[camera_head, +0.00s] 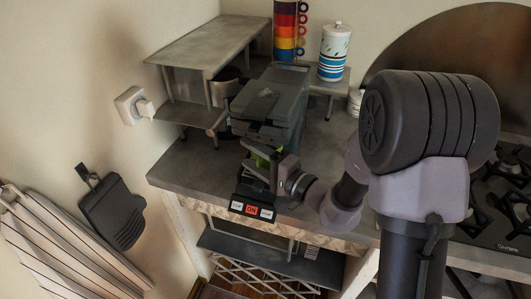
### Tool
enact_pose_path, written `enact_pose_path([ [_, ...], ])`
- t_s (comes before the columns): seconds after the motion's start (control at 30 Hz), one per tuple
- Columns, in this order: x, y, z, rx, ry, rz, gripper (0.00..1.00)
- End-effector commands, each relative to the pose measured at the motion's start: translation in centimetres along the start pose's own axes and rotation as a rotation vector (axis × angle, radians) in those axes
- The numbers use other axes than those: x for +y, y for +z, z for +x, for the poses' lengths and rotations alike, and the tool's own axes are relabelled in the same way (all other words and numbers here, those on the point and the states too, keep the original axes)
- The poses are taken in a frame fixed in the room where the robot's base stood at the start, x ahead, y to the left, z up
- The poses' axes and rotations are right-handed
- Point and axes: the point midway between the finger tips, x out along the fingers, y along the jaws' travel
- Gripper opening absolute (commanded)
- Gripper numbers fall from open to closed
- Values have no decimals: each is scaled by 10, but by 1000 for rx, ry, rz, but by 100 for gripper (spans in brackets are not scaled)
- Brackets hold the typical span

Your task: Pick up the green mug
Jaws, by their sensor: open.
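A small patch of bright green (261,154) shows low in front of the dark coffee machine (268,100). Its outline is mostly hidden by the machine and my gripper, so I cannot tell for sure that it is the green mug. My gripper (262,164) is open, right at the green patch, with its wrist coming in from the right. I cannot tell whether the fingers are around the green thing or beside it. A stack of coloured mugs (286,28), red, orange, yellow and blue, stands at the back; no green one shows clearly in it.
A grey shelf (205,45) stands left of the machine. A white patterned canister (333,52) stands back right. A panel with a red ON button (252,209) sits at the counter's front edge. A gas hob (505,205) is at right. Grey counter (185,170) is bare at left.

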Motion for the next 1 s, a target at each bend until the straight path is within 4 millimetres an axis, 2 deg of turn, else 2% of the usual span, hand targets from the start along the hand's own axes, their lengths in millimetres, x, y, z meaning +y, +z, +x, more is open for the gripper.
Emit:
enact_pose_path([
  [0.2,0,-1,2,2,0,0,57],
  [0.5,0,0,1,1,1,0,0],
  [1.0,-4,0,1,1,2,0,0],
])
